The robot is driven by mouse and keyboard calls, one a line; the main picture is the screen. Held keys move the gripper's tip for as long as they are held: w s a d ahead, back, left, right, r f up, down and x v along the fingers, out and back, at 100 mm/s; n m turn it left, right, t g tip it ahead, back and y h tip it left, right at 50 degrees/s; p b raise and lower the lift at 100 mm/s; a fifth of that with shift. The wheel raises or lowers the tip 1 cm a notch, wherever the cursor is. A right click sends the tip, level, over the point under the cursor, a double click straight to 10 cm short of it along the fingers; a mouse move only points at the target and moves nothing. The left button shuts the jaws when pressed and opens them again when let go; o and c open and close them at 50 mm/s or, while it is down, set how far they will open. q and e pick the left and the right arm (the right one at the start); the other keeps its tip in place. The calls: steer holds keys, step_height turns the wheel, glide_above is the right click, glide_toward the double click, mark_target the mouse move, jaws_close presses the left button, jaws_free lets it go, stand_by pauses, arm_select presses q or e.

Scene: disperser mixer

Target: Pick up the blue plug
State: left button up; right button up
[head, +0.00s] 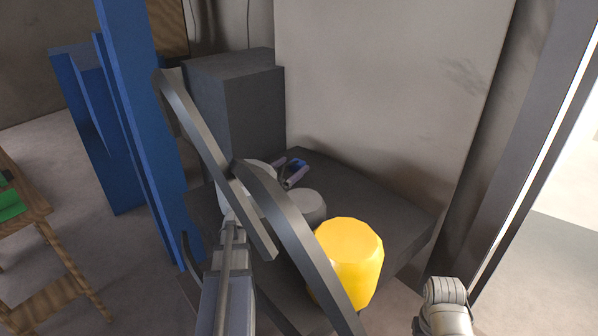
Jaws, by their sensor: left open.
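A small blue piece, which looks like the blue plug (298,164), is at the back of the dark table, near the wall. My left gripper (288,173) is open right by it, with greyish fingers close to the blue piece. I cannot tell whether they touch it. My left arm comes up from the lower left, partly hidden behind grey metal bars. Of my right arm, only a pale rounded part shows at the lower right; its gripper is out of view.
Slanted grey bars (290,225) cross in front of the dark table (395,215). A yellow container (349,255) and a grey round object (308,206) stand on it. A dark box (240,100) and blue column (140,120) are at left. The table's right side is clear.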

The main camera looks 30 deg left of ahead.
mark_target(301, 161)
arm_select(q)
steer(key=shift+w+d+f+b, duration=0.1)
steer(key=shift+w+f, duration=0.05)
steer(key=shift+w, duration=1)
steer(key=shift+w+d+f+b, duration=0.1)
steer(key=shift+w+b, duration=0.05)
steer(key=shift+w, duration=0.95)
steer(key=shift+w+d+f+b, duration=0.1)
steer(key=shift+w+f, duration=0.05)
steer(key=shift+w, duration=1)
steer(key=shift+s, duration=0.1)
jaws_close()
